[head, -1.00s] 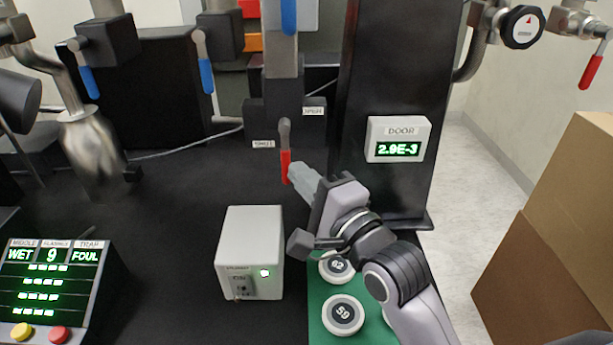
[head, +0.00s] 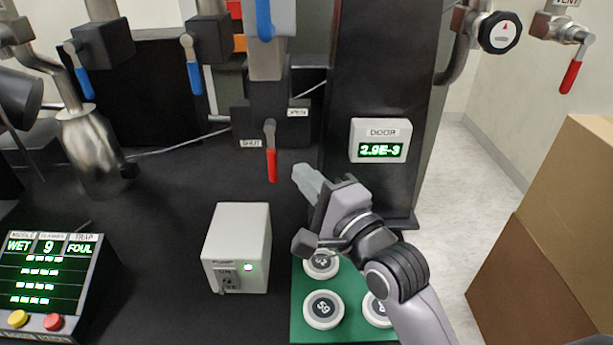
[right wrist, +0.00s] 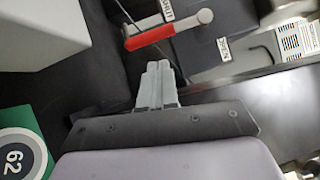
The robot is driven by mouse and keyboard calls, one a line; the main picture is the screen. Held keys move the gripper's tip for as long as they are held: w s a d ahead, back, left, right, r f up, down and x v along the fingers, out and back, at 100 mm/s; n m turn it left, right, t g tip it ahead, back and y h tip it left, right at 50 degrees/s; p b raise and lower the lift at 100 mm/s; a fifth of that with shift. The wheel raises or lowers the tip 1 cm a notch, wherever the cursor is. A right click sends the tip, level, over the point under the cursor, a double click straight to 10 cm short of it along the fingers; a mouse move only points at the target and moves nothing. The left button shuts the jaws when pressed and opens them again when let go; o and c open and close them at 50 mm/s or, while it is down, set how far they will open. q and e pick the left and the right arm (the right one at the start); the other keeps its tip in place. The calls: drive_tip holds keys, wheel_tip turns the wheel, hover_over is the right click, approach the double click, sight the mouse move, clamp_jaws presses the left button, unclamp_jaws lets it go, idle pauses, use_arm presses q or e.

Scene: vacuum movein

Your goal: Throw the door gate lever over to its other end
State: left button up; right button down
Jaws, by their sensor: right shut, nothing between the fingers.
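The door gate lever (head: 271,160) has a red grip and a grey metal arm, and hangs nearly straight down from its pivot in the head view. The pivot sits between a SHUT label (head: 251,143) on the left and a second label (head: 298,113) on the right, too small to read. My right gripper (head: 299,174) is shut and empty, just right of the red grip and apart from it. In the right wrist view the red grip (right wrist: 150,37) lies beyond my closed fingertips (right wrist: 158,66). My left gripper is not in view.
The DOOR display (head: 379,141) reads 2.9E-3 on the dark column. A white pump box (head: 237,247) stands left of my right arm. Numbered round pieces (head: 323,309) lie on a green mat below. Blue-handled levers (head: 194,77) hang at upper left; cardboard boxes (head: 540,230) stand at right.

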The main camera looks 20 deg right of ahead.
drive_tip(key=r+v, duration=0.1)
drive_tip(key=v, duration=0.9)
drive_tip(key=shift+s+d+b, duration=0.25)
drive_tip(key=shift+d+b, duration=0.15)
drive_tip(key=shift+b, duration=0.05)
